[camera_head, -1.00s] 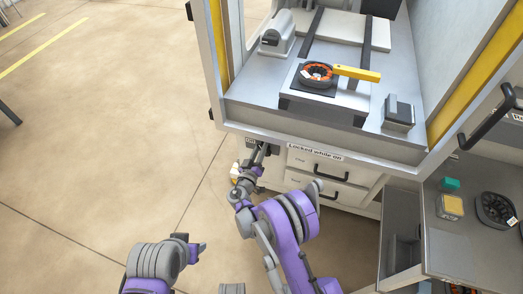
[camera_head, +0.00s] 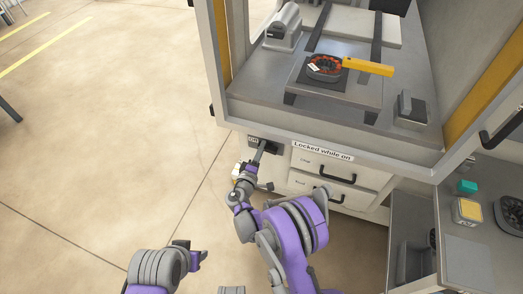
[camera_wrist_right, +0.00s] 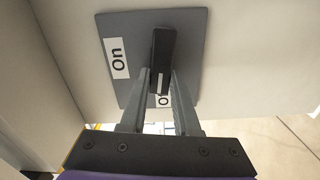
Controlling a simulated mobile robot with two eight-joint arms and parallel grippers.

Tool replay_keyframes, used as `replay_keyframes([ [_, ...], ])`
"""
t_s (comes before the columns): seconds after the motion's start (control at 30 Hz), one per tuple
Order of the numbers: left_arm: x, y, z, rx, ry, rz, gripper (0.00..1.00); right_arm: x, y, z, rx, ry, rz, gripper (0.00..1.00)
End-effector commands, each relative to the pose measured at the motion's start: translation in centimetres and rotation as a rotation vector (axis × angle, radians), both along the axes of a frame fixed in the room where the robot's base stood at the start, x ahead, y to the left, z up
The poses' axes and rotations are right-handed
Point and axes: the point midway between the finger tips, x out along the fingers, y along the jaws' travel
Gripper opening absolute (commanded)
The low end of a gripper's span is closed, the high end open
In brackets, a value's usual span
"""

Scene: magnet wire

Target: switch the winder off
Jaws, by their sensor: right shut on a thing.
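The winder's switch is a grey plate (camera_wrist_right: 185,35) on the cabinet front with a dark rotary handle (camera_wrist_right: 163,55). In the right wrist view an "On" label (camera_wrist_right: 118,58) is on the plate's left. A second label (camera_wrist_right: 163,101), partly hidden and starting with "O", lies below the handle. The handle lies upright in that picture, its lower end between the fingers of my right gripper (camera_wrist_right: 162,90), which is shut on it. The switch (camera_head: 254,142) also shows small under the machine's edge in the head view. My left gripper (camera_head: 200,257) is low, away from it; its opening is unclear.
The winder's enclosure holds a round orange-and-black stator (camera_head: 324,66) with a yellow bar (camera_head: 368,66). Drawers (camera_head: 322,178) labelled "Locked while on" are right of the switch. A side bench (camera_head: 468,258) stands at the right. The floor at left is open.

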Motion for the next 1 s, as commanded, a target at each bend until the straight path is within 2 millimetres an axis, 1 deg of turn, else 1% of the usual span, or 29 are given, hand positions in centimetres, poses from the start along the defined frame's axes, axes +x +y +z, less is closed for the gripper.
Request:
replay_keyframes([
  [0.13,0.07,0.0,-0.47,0.0,0.001,0.0,0.5,-0.01,-0.02,-0.27,-0.071,0.024,-0.001,0.0],
  [0.33,0.11,0.0,-0.71,0.0,0.002,0.0,0.5,-0.01,-0.02,-0.34,-0.129,0.043,-0.002,0.0],
  [0.87,0.12,0.0,-0.77,0.0,0.002,0.0,0.5,-0.01,-0.03,-0.34,-0.151,0.049,-0.002,0.0],
  [0.9,0.12,0.0,-0.77,0.0,0.002,0.0,0.5,-0.01,-0.03,-0.34,-0.151,0.049,-0.001,0.34],
  [0.97,0.12,0.0,-0.77,0.0,0.002,0.0,0.5,-0.01,-0.03,-0.34,-0.151,0.049,-0.001,0.44],
  [1.0,0.12,0.0,-0.77,0.0,0.002,0.0,0.5,-0.01,-0.02,-0.33,-0.151,0.049,-0.001,0.52],
])
